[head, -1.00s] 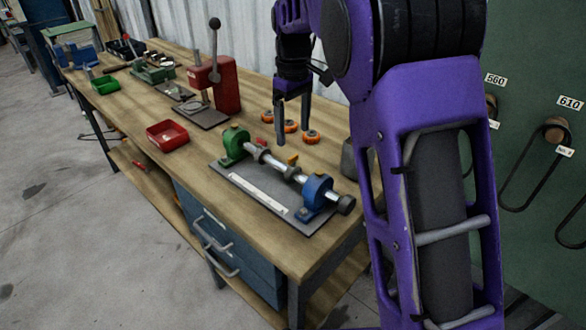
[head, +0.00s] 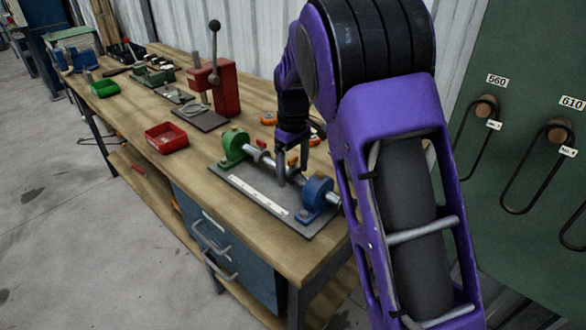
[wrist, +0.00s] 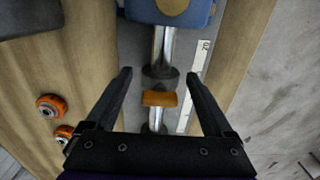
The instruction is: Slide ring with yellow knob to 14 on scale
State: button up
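The ring with the yellow knob (wrist: 160,98) sits on a steel rod (wrist: 163,45) in the wrist view, close to the blue end block (wrist: 170,10). My gripper (wrist: 158,76) is open, with one finger on each side of the ring and visible gaps to both. In the head view my gripper (head: 291,178) is down at the rod and partly hides the ring. The white scale (head: 258,194) runs along the base plate; in the wrist view "20" is readable near the blue block. The knob's exact reading is unclear.
A green end block (head: 234,146) holds the rod's other end, with a red knob (head: 262,144) near it. Orange rollers (wrist: 50,105) lie on the bench beside the fixture. A red tray (head: 166,137) and a red press (head: 222,85) stand farther left.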

grip_shut()
dwell(0.3)
jog(key=shift+w+a+r+p, duration=0.2)
jog(key=shift+w+a+p, duration=0.15)
jog(key=shift+p, duration=0.05)
jog(key=shift+w+a+f+p, duration=0.1)
jog(key=shift+w+a+p, duration=0.4)
jog(key=shift+w+a, duration=0.25)
jog(key=shift+o, duration=0.4)
grip_release()
notch_tip(320, 180, up, 17)
jog(key=p, duration=0.2)
jog(key=shift+r, duration=0.2)
